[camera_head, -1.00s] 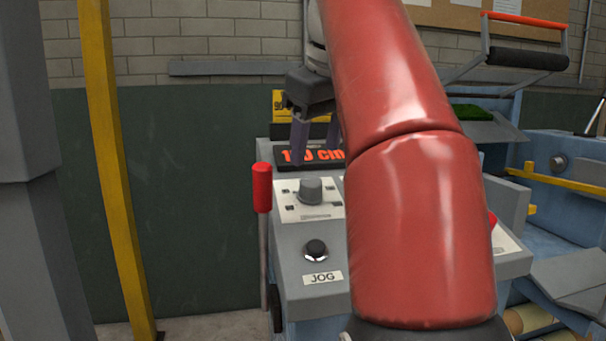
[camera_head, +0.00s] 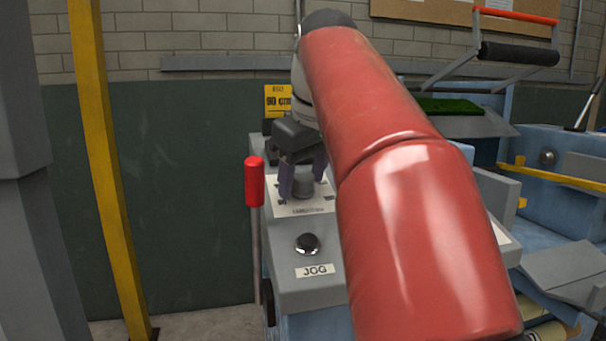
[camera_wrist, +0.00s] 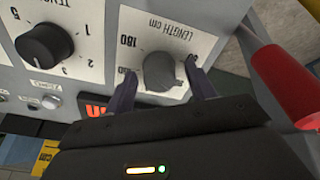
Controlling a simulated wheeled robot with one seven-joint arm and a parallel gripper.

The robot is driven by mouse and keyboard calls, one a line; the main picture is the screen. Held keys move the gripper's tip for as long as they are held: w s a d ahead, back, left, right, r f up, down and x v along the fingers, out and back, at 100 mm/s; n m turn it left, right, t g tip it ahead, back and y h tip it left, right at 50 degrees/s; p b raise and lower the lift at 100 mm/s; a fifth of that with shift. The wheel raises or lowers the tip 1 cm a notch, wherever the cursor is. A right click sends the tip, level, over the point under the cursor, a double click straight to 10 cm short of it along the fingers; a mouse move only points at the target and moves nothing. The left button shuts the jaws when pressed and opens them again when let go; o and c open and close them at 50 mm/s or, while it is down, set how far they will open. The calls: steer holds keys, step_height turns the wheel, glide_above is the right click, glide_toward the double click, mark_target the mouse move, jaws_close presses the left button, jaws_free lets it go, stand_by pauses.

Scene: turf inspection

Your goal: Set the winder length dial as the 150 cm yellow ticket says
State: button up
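The grey length dial (camera_head: 304,194) sits on its white scale plate on the winder's sloped panel. In the wrist view the dial (camera_wrist: 158,68) is beside the print "LENGTH cm", with 180 legible. My gripper (camera_head: 302,187) is low over it; in the wrist view its fingers (camera_wrist: 161,72) are spread on either side of the dial. The right finger is close to the dial or touching it; a gap shows on the left. The yellow ticket (camera_head: 278,101) stands behind the panel, its figure partly covered and seeming to end in "0 cm". An orange display (camera_wrist: 95,110) is mostly hidden by my gripper.
A red-handled lever (camera_head: 254,182) rises at the panel's left edge. A JOG button (camera_head: 307,243) is in front of the dial. A black tension knob (camera_wrist: 44,44) is beside the length dial. A yellow post (camera_head: 105,170) stands farther left.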

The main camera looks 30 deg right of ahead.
steer(key=c, duration=0.9)
steer(key=m, duration=0.5)
steer(key=m+h, duration=0.1)
steer(key=m, duration=0.4)
steer(key=shift+m, duration=0.3)
steer(key=m, duration=0.6)
steer(key=shift+d+g, duration=0.1)
steer(key=shift+g, duration=0.3)
steer(key=m, duration=0.7)
steer(key=shift+s+g, duration=0.1)
steer(key=shift+g, duration=0.2)
steer(key=shift+m, duration=0.3)
